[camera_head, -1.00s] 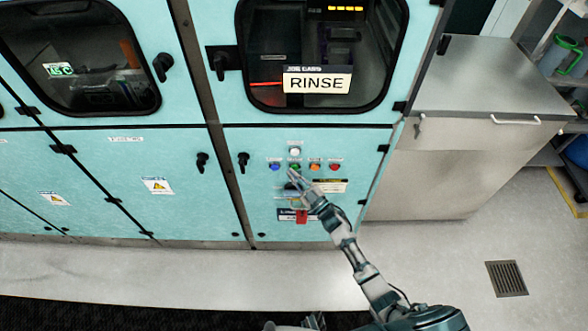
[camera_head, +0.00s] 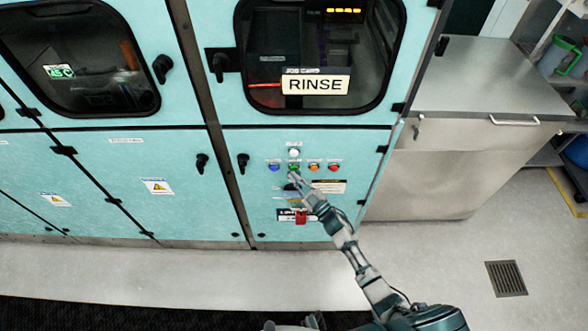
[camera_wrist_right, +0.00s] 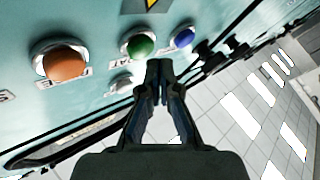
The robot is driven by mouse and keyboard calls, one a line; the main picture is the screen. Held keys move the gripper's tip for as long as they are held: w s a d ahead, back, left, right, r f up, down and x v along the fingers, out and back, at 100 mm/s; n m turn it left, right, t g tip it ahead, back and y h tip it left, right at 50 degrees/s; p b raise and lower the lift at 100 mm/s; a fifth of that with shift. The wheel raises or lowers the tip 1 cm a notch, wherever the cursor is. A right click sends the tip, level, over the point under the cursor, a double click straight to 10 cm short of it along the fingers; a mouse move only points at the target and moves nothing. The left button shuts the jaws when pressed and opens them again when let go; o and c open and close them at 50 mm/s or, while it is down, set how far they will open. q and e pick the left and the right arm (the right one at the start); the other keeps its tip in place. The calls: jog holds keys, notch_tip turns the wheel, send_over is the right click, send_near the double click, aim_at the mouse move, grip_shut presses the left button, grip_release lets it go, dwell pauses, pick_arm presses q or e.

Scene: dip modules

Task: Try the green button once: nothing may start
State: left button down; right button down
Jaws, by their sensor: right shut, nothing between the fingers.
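The green button (camera_head: 294,167) is in the middle of a row on the teal cabinet's lower panel. It also shows in the right wrist view (camera_wrist_right: 141,46), uncovered, with a pale collar. My right gripper (camera_head: 292,176) is shut and empty, its tips just below the green button in the head view. In the right wrist view the closed fingertips (camera_wrist_right: 160,70) lie beside the button's picture, with no visible overlap. The depth gap to the panel is hard to tell. My left gripper is not in view.
Close neighbours are a blue button (camera_head: 274,167), an orange button (camera_head: 314,167), a red button (camera_head: 333,167) and a white button (camera_head: 294,153) above. A RINSE sign (camera_head: 315,85) is on the window above.

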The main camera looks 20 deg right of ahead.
jog(key=shift+s, duration=0.25)
jog(key=s+p, duration=0.1)
jog(key=s, duration=0.1)
jog(key=s+a+p, duration=0.1)
jog(key=s, duration=0.1)
jog(key=shift+s+a, duration=0.2)
jog(key=shift+s, duration=0.2)
jog(key=shift+f, duration=0.1)
dwell(0.7)
